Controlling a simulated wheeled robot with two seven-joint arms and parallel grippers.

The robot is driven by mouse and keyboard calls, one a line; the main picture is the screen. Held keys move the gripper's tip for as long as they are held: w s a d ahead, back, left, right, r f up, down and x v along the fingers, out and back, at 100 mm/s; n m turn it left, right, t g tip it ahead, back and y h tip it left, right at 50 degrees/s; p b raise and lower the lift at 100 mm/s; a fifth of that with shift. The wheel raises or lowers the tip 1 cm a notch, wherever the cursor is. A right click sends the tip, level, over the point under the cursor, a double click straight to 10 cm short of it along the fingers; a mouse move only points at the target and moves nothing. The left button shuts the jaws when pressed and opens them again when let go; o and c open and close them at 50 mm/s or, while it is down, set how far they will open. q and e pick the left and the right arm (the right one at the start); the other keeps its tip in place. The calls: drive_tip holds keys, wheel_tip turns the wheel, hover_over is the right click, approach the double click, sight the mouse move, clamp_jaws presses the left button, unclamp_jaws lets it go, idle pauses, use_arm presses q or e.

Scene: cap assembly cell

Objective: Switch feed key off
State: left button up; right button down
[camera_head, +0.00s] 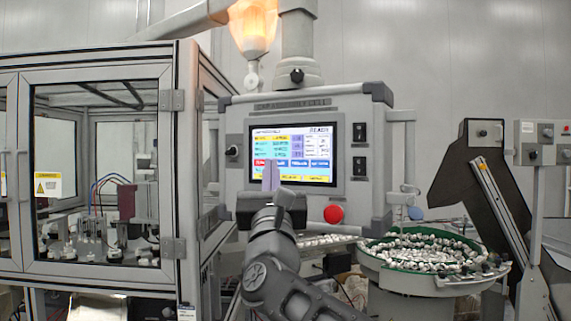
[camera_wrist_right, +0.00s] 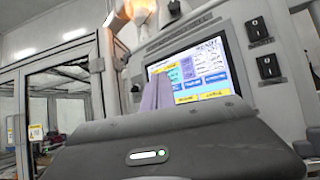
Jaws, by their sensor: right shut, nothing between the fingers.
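The control panel (camera_head: 291,103) carries a lit touchscreen (camera_head: 310,150). A black knob or key switch (camera_head: 232,151) sits left of the screen; it also shows in the right wrist view (camera_wrist_right: 135,88). Two black switches, an upper one (camera_head: 360,132) and a lower one (camera_head: 360,166), sit right of the screen. I cannot read their labels, so I cannot tell which is the feed key. My right gripper (camera_head: 270,177) is shut and empty, in front of the screen's lower left part. It also shows in the right wrist view (camera_wrist_right: 155,93). My left gripper is out of view.
A red button (camera_head: 333,214) is low on the panel. A glazed cabinet (camera_head: 180,120) stands left. A bowl feeder (camera_head: 425,279) full of small parts stands at the lower right. An orange lamp (camera_head: 252,28) glows above the panel.

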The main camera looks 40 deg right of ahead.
sight(299, 164)
drive_tip(key=shift+r, duration=0.1)
idle(0.4)
drive_tip(key=shift+w+d+p, duration=0.35)
drive_tip(key=shift+w+d, duration=0.3)
drive_tip(key=shift+d, duration=0.65)
drive_tip(key=shift+w+d+p, duration=0.35)
drive_tip(key=shift+w+d, duration=0.25)
drive_tip(key=shift+d, duration=0.75)
drive_tip(key=shift+w+d+p, duration=0.35)
drive_tip(key=shift+w+d, duration=0.3)
drive_tip(key=shift+d, duration=0.65)
